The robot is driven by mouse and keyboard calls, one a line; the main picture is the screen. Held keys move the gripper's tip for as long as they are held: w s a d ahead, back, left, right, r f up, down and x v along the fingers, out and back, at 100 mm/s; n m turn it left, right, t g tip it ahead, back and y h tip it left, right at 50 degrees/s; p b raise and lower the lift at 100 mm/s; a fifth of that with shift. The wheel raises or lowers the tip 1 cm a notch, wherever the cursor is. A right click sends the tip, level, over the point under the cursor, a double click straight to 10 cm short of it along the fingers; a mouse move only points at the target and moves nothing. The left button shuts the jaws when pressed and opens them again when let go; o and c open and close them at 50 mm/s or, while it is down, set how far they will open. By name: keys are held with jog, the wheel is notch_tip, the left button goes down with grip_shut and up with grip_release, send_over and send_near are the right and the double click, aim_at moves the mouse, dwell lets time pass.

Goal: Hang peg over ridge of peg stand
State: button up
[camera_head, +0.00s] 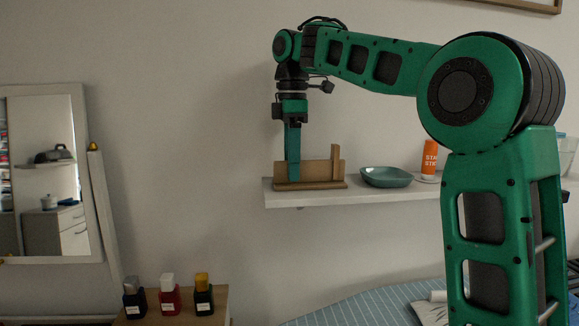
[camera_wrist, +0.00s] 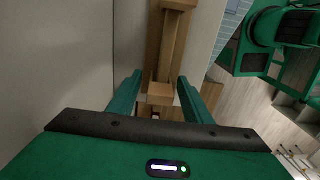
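The peg stand (camera_head: 312,170) is a brown wooden board on a low base at the left end of the wall shelf. A paler upright wooden piece (camera_head: 336,162) stands at its right end; I cannot tell whether it is a peg. My gripper (camera_head: 292,178) points down at the stand's left end and hides part of it. In the wrist view the stand's ridge (camera_wrist: 169,45) runs away upward.
The white shelf (camera_head: 420,191) also holds a teal dish (camera_head: 386,177) and an orange can (camera_head: 429,158) right of the stand. The wall is close behind. Several small bottles (camera_head: 170,297) stand on a lower cabinet at left, beside a mirror (camera_head: 48,175).

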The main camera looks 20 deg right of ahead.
notch_tip(320, 180, up, 6)
jog(key=shift+w+r, duration=0.15)
jog(key=shift+r, duration=0.05)
jog(key=shift+a+r, duration=0.1)
jog(key=shift+r, duration=0.5)
